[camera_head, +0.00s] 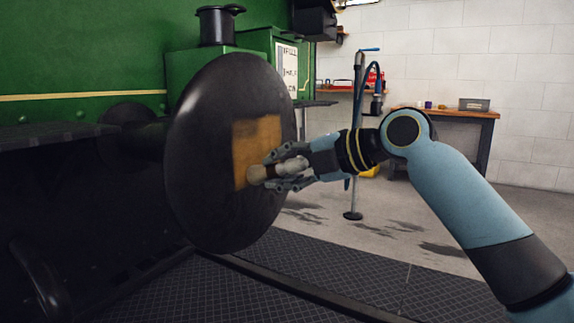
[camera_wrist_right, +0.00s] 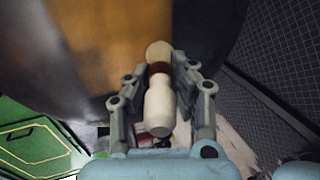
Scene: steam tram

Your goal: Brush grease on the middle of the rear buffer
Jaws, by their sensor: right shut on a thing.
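The rear buffer (camera_head: 205,190) is a large dark round disc at the left middle of the head view. It fills the top of the right wrist view (camera_wrist_right: 212,30). A yellow-brown grease patch (camera_head: 257,137) covers the middle of its face. My right gripper (camera_head: 278,174) is shut on a brush (camera_head: 291,165) with a pale handle. The brush's tan bristle head (camera_head: 257,174) is at the lower part of the patch and seems to touch it. In the right wrist view the brush (camera_wrist_right: 158,100) points at the disc between the fingers. My left gripper is not in view.
The green tram body (camera_head: 80,50) stands behind the buffer on the left. A metal stand with a blue hose (camera_head: 357,130) is on the floor behind my right arm. A wooden workbench (camera_head: 455,114) is against the white wall. Dark patterned floor plates (camera_head: 300,265) lie below.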

